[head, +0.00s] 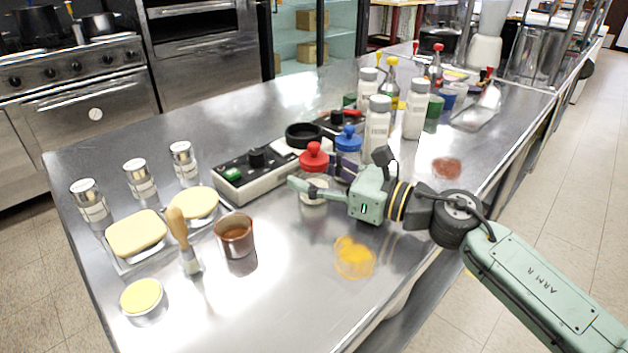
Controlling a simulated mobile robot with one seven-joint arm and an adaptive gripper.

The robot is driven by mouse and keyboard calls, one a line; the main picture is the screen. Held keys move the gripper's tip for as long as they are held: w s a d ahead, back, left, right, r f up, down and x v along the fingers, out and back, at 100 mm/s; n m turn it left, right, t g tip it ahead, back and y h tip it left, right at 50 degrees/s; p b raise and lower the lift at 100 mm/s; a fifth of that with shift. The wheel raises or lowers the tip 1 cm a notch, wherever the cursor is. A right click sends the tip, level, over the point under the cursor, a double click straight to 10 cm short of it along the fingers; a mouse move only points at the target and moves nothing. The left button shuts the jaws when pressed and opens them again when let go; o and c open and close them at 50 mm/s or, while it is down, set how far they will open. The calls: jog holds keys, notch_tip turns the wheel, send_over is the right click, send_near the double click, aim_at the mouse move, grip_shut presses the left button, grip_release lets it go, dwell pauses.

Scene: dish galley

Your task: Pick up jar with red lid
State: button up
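The jar with the red lid (314,160) stands upright on the steel counter (290,300), right of the control box. Its round red lid has a knob, and its clear body shows partly below. My gripper (302,185) reaches in from the right at the height of the jar's body. One pale green finger crosses in front of the jar, below the lid. The other finger is hidden, so I cannot tell whether the fingers touch the jar or how far they are open.
A blue-lidded jar (348,141) stands close behind my gripper. White shaker bottles (378,125) stand beyond it. The control box (256,172) is left of the red-lidded jar. A copper cup (235,238) and a yellow spill (354,257) are nearer.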

jog(key=c, duration=1.1)
jog(key=shift+r, duration=0.1)
jog(key=shift+c, duration=0.2)
